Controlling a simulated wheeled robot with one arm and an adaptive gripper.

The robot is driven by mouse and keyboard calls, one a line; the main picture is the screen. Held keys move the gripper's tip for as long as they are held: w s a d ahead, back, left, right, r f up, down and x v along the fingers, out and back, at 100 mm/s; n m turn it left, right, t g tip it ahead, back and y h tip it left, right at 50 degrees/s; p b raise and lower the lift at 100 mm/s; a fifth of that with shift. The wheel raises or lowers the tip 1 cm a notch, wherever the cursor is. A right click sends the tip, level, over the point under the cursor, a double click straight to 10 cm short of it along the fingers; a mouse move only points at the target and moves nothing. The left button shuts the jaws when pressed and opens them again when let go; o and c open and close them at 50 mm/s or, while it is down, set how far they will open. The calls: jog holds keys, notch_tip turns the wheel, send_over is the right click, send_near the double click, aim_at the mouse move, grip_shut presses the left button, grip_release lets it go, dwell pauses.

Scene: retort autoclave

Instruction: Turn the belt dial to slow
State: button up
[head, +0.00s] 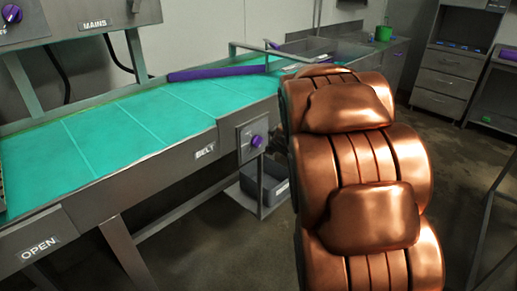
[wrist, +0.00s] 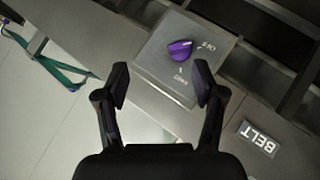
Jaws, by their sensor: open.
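The belt dial is a purple knob (head: 256,141) on a grey box on the conveyor's front side, right of the BELT label (head: 205,150). In the wrist view the purple dial (wrist: 180,50) sits on its grey plate (wrist: 205,65), with small white markings beside it that are hard to read. My gripper (wrist: 160,83) is open and empty. Its two black fingers are apart, and the dial appears just beyond the fingertips, between their lines, not touched. In the head view my copper-coloured arm fills the right middle and the gripper is hidden.
The teal conveyor belt (head: 130,125) runs along the left, with a purple bar (head: 217,73) across it. A grey bin (head: 265,183) is under its end. A MAINS panel (head: 95,24) with another purple knob (head: 12,13) is upper left. Open floor lies to the right.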

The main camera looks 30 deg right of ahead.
aim_at(260, 143)
jog(key=shift+w+f+n+t+y+b, duration=0.8)
jog(key=shift+w+f+n+t+y, duration=0.55)
jog(key=shift+w, duration=0.6)
jog(key=shift+w+f+n+t+y+b, duration=0.85)
jog(key=shift+w+f+n+t+y, duration=0.3)
jog(key=shift+w+y, duration=0.65)
jog(key=shift+w+f+n+t+y+b, duration=0.8)
jog(key=shift+w+f+n+t+y, duration=0.45)
jog(key=shift+w, duration=0.85)
jog(key=c, duration=1.2)
